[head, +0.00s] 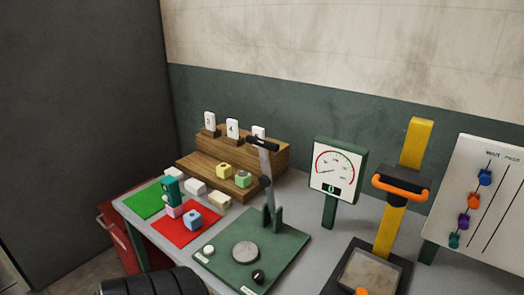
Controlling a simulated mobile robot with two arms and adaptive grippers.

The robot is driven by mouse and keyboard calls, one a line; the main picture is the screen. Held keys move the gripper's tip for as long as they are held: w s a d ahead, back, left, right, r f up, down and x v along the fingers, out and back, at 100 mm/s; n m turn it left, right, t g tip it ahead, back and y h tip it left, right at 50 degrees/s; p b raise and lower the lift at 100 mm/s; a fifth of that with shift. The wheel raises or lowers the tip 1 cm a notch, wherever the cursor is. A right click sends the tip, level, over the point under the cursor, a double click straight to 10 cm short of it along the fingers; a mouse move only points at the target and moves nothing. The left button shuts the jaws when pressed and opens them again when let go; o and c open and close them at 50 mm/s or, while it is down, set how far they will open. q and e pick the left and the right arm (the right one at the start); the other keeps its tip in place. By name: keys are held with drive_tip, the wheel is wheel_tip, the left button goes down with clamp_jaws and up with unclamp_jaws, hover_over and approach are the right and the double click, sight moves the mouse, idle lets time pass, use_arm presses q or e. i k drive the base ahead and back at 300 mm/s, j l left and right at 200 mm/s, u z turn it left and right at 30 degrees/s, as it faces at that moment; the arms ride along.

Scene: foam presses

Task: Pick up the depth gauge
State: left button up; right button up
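I cannot tell for certain which object is the depth gauge. A small dark teal upright tool (171,189) stands at the left of the table, by a pink block (174,211), between the green and red mats. A large dial gauge (335,172) with a white face, green frame and a "0" readout stands on a green post at the back middle. Neither gripper shows in the head view. A black ribbed part, probably of my own arm, is at the bottom left edge and hides the table's near corner.
A green lever press (292,247) fills the front middle. A yellow press (412,150) with an orange handle is to its right. Foam blocks (196,186) lie near the red mat (168,235) and green mat (137,204). A wooden step (270,152) holds number cards. A bead board (500,185) is far right.

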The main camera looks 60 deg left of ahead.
sight(169, 184)
drive_tip(key=u, duration=2.6)
drive_tip(key=i+j+z, duration=0.25)
drive_tip(key=i+j, duration=0.15)
drive_tip(key=j, duration=0.25)
